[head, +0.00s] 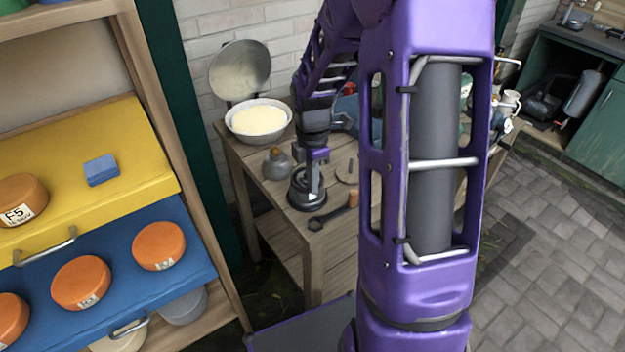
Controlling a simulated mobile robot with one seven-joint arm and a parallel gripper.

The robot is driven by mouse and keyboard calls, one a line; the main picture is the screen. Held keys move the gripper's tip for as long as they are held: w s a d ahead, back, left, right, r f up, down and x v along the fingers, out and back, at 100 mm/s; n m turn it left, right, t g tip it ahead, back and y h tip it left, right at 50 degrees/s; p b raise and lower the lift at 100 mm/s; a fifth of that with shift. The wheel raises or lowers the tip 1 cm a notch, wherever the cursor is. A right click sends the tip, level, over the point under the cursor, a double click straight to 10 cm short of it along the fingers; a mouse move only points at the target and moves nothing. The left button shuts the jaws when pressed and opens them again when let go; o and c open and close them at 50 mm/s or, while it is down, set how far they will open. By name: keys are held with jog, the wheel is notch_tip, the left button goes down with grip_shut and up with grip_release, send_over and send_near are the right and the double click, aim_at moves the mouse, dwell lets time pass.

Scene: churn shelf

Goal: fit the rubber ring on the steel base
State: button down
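A round, dark grey base with ring-like steps (297,203) stands on the wooden table near its front-left edge; it looks like the steel base. My gripper (314,190) is low over its right side, pointing down, with a pale fingertip against or just in front of it. I cannot tell whether it touches. The gripper is small in view and partly merges with the base, so its opening is unclear. I cannot make out the rubber ring separately; a dark band on the base may be it.
The wooden table (335,240) also holds a wrench (328,216), a wooden-handled tool (353,197), a small grey jar (277,165) and a bowl of pale contents (258,121) with a raised lid (240,70). A shelf with yellow (130,130) and blue (190,245) drawers stands left.

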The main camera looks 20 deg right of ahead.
jog(key=c, duration=1)
grip_release()
jog(key=shift+o, duration=0.2)
jog(key=shift+o, duration=0.2)
jog(key=shift+w+r, duration=0.1)
jog(key=shift+r+p, duration=0.95)
jog(key=shift+r, duration=3.25)
